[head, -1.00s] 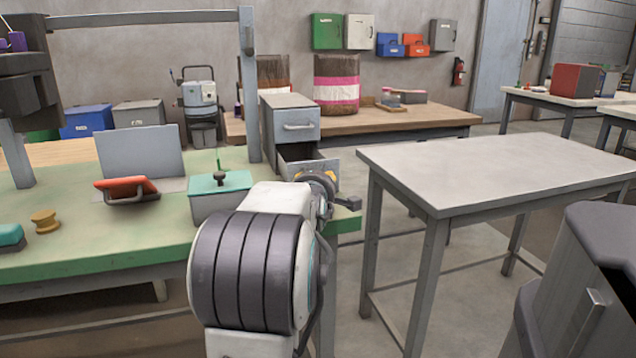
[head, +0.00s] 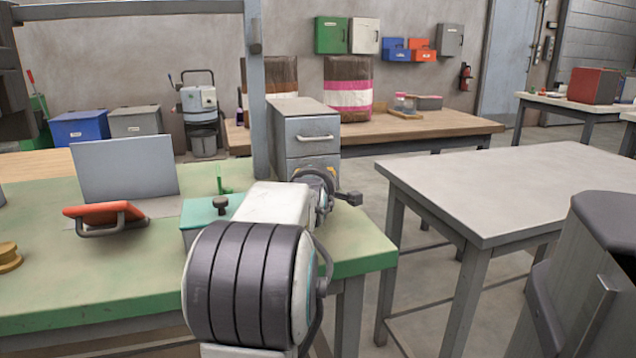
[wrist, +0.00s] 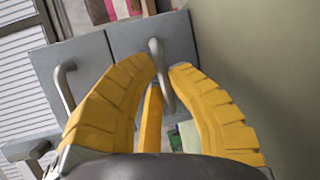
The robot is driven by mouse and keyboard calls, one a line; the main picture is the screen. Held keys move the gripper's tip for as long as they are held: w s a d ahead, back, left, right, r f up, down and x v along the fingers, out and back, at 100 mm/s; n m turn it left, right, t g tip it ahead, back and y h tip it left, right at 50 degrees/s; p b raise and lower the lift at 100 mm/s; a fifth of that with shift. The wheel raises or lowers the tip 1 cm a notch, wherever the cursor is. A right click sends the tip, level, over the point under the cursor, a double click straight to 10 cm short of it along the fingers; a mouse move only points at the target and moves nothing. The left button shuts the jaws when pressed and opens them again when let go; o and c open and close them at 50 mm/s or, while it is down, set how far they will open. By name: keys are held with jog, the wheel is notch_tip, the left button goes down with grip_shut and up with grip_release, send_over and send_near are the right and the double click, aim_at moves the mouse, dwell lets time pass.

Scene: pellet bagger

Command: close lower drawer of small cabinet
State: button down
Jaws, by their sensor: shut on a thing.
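The small grey cabinet (head: 303,128) stands on the green bench, with its upper drawer shut. Its lower drawer (head: 322,164) shows above my wrist and looks flush or nearly flush with the upper one; my arm hides its lower part. In the wrist view, both drawer fronts look about level. My gripper (wrist: 166,70) has its yellow fingers on either side of the lower drawer's handle (wrist: 156,48) and is shut on it. The upper drawer's handle (wrist: 65,85) is free, to the left of the fingers.
A teal box (head: 195,212) with a black knob is left of my arm on the green bench (head: 90,290). An orange-red object (head: 103,212) with a handle lies farther left. A bare grey table (head: 510,185) stands to the right, across a floor gap.

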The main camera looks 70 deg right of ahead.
jog(key=shift+w+d+r, duration=0.1)
jog(key=shift+w+d, duration=0.15)
jog(key=shift+d, duration=0.05)
jog(key=c, duration=1.2)
grip_release()
jog(key=shift+v, duration=3.7)
jog(key=shift+s, duration=0.15)
